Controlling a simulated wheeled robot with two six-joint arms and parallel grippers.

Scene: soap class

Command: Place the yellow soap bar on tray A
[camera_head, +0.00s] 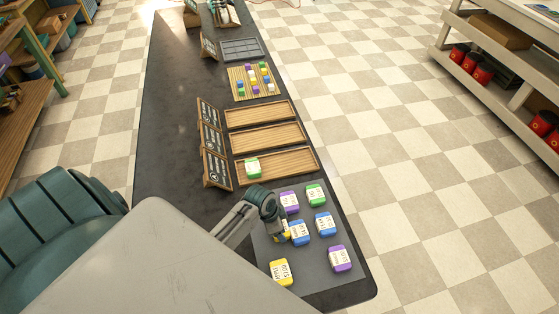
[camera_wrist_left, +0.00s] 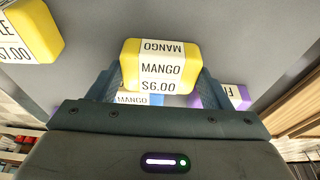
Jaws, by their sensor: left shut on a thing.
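My left gripper (camera_head: 279,222) is over the grey mat at the near end of the counter. It is shut on a yellow soap bar (camera_wrist_left: 150,62), labelled MANGO $6.00, between its fingers in the wrist view. In the head view only a small part of this bar (camera_head: 287,235) shows beside the gripper; I cannot tell if it touches the mat. A second yellow bar (camera_head: 281,272) lies nearer; it also shows in the wrist view (camera_wrist_left: 30,30). Three wooden trays (camera_head: 290,171) lie beyond the mat; their sign letters are too small to read.
A green bar (camera_head: 253,168) lies in the nearest tray's left end. Purple (camera_head: 340,258), blue (camera_head: 325,224) and green (camera_head: 315,195) bars lie on the mat (camera_head: 313,277). Dark signs (camera_head: 215,168) stand left of the trays. The far two trays are empty.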

